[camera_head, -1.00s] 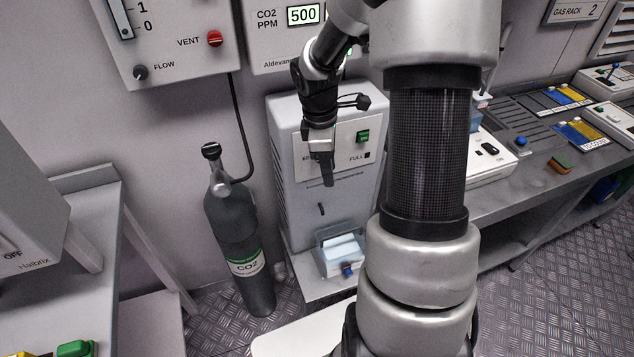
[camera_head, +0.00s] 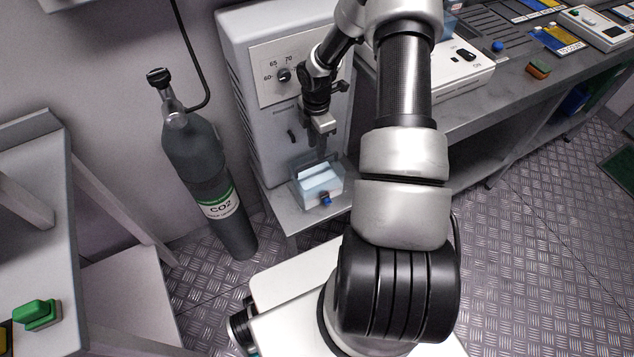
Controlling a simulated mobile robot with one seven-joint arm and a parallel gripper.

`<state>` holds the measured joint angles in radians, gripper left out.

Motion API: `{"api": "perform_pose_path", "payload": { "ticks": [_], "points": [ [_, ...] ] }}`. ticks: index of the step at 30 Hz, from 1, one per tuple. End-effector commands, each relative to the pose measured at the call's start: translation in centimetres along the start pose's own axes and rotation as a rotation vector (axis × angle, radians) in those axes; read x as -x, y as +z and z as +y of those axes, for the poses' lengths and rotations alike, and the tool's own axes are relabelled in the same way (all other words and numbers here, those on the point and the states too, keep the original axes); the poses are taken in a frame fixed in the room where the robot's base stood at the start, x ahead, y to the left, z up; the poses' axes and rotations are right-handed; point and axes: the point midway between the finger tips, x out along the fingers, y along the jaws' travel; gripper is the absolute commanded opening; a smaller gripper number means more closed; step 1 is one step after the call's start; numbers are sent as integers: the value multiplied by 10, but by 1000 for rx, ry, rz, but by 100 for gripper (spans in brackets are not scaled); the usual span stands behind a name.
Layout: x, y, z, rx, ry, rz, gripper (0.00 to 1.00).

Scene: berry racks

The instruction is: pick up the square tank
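The square tank (camera_head: 322,189) is a small clear box with a light-blue tint and a blue tap (camera_head: 325,198) on its front. It stands on the low grey shelf at the foot of the white machine. My gripper (camera_head: 318,148) points down just above the back of the tank. In this view the fingertips overlap the tank's rear edge, and I cannot tell whether they touch it. The finger gap is too small and dark to tell whether the gripper is open or shut.
The white machine (camera_head: 243,75) with a dial stands right behind the tank. A dark CO2 cylinder (camera_head: 195,150) stands to the left. A grey bench (camera_head: 520,95) with a white device (camera_head: 455,70) runs to the right. The patterned metal floor (camera_head: 540,230) is open at right.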

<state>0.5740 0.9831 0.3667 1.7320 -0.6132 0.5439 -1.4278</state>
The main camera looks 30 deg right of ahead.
Motion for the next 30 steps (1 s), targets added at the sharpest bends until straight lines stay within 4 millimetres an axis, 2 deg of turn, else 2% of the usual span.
{"api": "perform_pose_path", "payload": {
  "ticks": [1,3,11,19,30],
  "points": [
    [-9,0,0,0,-1,0,31],
    [-16,0,0,0,0,0,31],
    [-31,0,0,0,-1,0,31],
    [-69,0,-1,0,-1,-1,31],
    [-72,0,0,-1,1,-1,31]
  ]
}}
